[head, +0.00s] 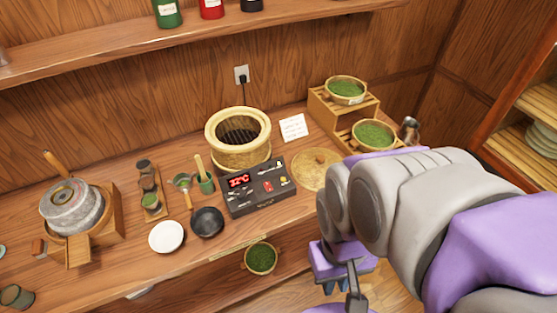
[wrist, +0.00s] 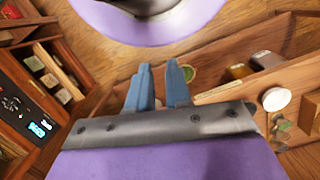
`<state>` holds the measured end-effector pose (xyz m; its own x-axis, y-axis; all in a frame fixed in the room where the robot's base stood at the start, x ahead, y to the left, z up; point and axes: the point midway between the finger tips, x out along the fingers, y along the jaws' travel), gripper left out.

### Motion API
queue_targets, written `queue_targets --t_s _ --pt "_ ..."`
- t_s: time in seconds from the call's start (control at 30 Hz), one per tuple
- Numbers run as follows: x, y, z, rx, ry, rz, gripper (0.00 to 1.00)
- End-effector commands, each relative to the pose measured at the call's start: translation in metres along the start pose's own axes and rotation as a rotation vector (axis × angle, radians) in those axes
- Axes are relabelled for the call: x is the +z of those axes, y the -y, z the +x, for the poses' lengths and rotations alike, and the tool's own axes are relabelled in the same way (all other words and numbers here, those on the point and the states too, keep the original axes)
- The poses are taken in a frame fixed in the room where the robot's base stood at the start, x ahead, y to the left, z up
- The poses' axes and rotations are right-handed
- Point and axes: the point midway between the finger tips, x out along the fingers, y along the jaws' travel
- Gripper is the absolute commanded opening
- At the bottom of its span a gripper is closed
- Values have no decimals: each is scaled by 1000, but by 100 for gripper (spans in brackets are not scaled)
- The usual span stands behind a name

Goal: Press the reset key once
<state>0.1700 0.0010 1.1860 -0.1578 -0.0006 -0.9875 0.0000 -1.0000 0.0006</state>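A dark control box (head: 258,188) sits on the counter in front of the steamer (head: 239,137). It has a red lit display (head: 239,181) reading about 32°C, with a red key (head: 268,186), a yellow key (head: 284,183) and small switches. Its labels are too small to read, so I cannot tell which is the reset key. My gripper (head: 335,286) is low and to the right of the box, off the counter's front edge, touching nothing. In the wrist view its two blue fingers (wrist: 160,72) stand apart with nothing between them.
Left of the box are a black bowl (head: 207,222), a white plate (head: 166,237) and a stone mill (head: 73,208). A woven lid (head: 316,169) lies to its right. A bowl of green leaves (head: 261,258) is below the counter edge. The wrist view shows a dark panel with blue digits (wrist: 40,127).

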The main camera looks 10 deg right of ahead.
Motion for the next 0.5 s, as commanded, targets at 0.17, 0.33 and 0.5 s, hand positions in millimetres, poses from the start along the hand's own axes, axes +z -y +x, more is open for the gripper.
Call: queue_targets --t_s 0.17,0.33,0.5 --pt "0 0 0 0 0 0 1" --pt "0 0 0 0 0 0 0" --pt "0 0 0 0 0 0 0"
